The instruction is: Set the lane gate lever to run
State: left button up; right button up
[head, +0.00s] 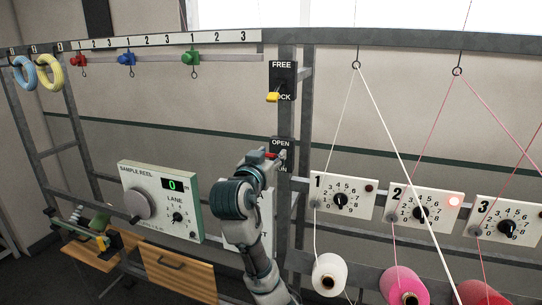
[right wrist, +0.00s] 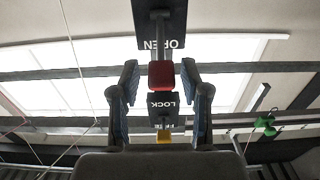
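The lane gate lever has a dark plate (head: 281,143) reading OPEN at the top, with a partly covered lower word ending in "UN". Its red handle (head: 272,155) sticks out in front of the plate. In the right wrist view the red handle (right wrist: 161,75) sits between the two fingers of my right gripper (right wrist: 160,88), with a gap on each side. The gripper is open. In the head view my right gripper (head: 264,158) is at the handle and hides part of the plate. My left gripper is not in view.
Above is a FREE/LOCK plate (head: 284,75) with a yellow handle (head: 273,97). A sample reel panel (head: 160,200) is left of my right arm. Numbered dial panels (head: 343,196) and yarn cones (head: 330,274) stand to the right, with taut yarns rising above them.

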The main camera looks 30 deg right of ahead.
jog(key=shift+a, duration=0.25)
jog(key=c, duration=0.4)
grip_shut()
jog(key=shift+s+f+b, duration=0.1)
jog(key=shift+f+b, duration=0.15)
jog(key=shift+b, duration=0.4)
pick_arm(q)
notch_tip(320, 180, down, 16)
jog(key=b, duration=1.4)
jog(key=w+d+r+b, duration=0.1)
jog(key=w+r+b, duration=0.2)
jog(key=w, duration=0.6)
jog(key=shift+b, duration=0.4)
pick_arm(e)
notch_tip(320, 180, down, 8)
jog(key=t+h, duration=0.5)
jog(key=h, duration=0.1)
jog(key=shift+w+f+t, duration=0.15)
jog(key=shift+w+t, duration=0.1)
jog(key=shift+t, duration=0.15)
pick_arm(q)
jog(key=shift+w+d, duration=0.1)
pick_arm(e)
jog(key=o, duration=0.7)
grip_release()
jog(key=shift+d, duration=0.1)
